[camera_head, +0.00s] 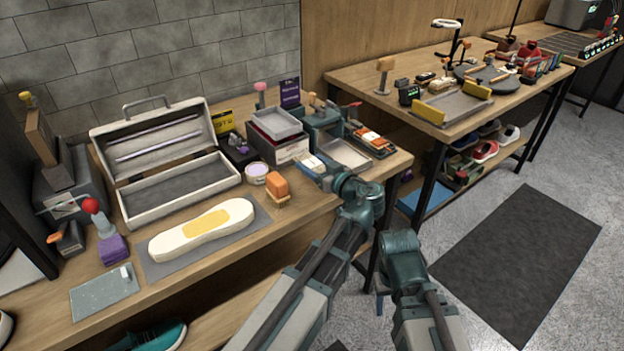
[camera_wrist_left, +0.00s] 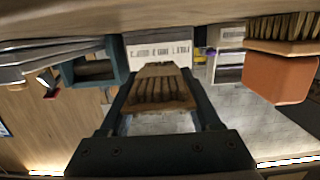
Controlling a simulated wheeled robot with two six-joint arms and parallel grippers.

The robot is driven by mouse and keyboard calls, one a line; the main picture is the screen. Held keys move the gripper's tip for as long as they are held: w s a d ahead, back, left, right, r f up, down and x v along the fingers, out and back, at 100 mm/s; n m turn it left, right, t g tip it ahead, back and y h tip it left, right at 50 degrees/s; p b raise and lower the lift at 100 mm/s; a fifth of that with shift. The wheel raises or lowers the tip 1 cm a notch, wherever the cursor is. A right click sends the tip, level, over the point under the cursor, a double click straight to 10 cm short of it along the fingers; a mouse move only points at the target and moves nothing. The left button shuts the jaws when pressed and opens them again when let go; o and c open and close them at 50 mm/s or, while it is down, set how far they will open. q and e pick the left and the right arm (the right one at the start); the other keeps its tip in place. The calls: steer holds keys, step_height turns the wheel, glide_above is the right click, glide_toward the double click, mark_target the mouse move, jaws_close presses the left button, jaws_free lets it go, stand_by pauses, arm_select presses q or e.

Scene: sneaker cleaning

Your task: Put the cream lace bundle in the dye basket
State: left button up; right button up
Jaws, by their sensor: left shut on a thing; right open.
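The cream lace bundle (camera_wrist_left: 160,88) is a flat, ribbed, tan-cream bundle between the fingers of my left gripper (camera_wrist_left: 160,112) in the left wrist view. The fingers are shut on it. In the head view my left gripper (camera_head: 318,171) is over the near bench, right of the orange brush, and the wrist partly hides it. I cannot tell surely which container is the dye basket. A grey open bin (camera_head: 277,124) sits on a box behind the gripper, and a shallow pale tray (camera_head: 346,155) lies to its right.
The orange brush (camera_head: 278,188) stands close to the left gripper and also shows in the wrist view (camera_wrist_left: 281,78). A round tub (camera_head: 257,174), a sole on a grey mat (camera_head: 160,264) and an open toolbox (camera_head: 175,190) are left. A teal stand (camera_head: 322,125) is behind.

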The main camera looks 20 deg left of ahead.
arm_select(q)
steer(key=shift+f+b, duration=1.65)
steer(key=shift+f, duration=0.35)
arm_select(e)
steer(key=shift+f, duration=2)
arm_select(q)
steer(key=shift+f, duration=0.15)
arm_select(e)
steer(key=shift+f, duration=0.1)
arm_select(q)
steer(key=shift+f+b, duration=0.15)
steer(key=shift+b, duration=0.15)
steer(key=o, duration=1.3)
arm_select(e)
steer(key=shift+f, duration=0.1)
